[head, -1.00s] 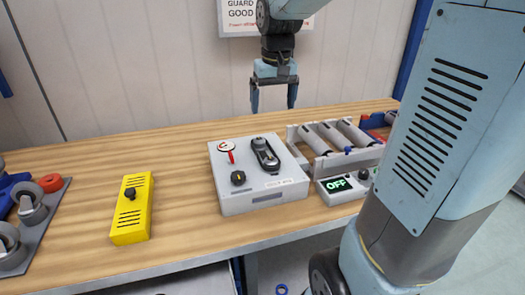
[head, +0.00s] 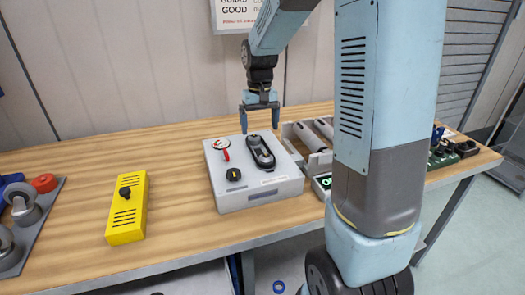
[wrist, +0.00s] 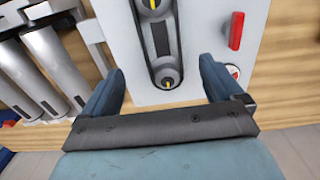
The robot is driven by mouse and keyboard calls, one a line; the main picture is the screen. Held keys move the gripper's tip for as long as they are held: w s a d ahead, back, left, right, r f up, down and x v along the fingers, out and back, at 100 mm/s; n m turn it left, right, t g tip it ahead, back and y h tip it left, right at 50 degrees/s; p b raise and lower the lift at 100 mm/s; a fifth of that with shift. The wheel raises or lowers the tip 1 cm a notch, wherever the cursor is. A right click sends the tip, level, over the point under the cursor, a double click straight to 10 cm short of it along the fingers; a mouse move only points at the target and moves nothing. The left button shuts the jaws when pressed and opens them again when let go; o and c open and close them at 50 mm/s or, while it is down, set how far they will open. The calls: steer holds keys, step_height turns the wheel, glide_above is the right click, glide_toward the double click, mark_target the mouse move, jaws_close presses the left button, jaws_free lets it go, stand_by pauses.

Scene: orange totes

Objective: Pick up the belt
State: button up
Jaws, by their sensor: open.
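The black belt (head: 256,157) is looped around two pulleys on top of a white box (head: 240,200). In the wrist view the belt (wrist: 177,45) runs away from me, with a round pulley at its near end; its far end is cut off by the picture's top edge. My gripper (head: 260,125) is open and empty, pointing down above the box's back edge, close to the belt. In the wrist view my gripper (wrist: 163,66) has one finger on each side of the belt's near end, apart from it.
A red lever (head: 225,153) and a black knob (head: 233,174) sit left of the belt on the box. A roller tray (head: 298,150) stands close on the right. A yellow block (head: 127,208) lies left on the wooden table, with clear room between.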

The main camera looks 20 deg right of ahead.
mark_target(260, 154)
steer(key=shift+s+a+f, duration=0.1)
steer(key=shift+s+f, duration=0.05)
steer(key=shift+f, duration=1.7)
steer(key=shift+s+a+f, duration=0.1)
steer(key=shift+s+f, duration=0.05)
steer(key=shift+f, duration=1.65)
steer(key=shift+d, duration=0.1)
steer(key=c, duration=1.1)
steer(key=shift+r, duration=0.15)
steer(key=shift+c, duration=0.2)
steer(key=shift+r, duration=0.35)
step_height(260, 154, up, 3)
steer(key=shift+f, duration=0.2)
steer(key=s+a+r, duration=0.4)
steer(key=s+r, duration=0.5)
steer(key=s, duration=0.4)
steer(key=shift+s+a+r, duration=0.15)
steer(key=shift+a+r, duration=0.05)
steer(key=shift+r, duration=0.05)
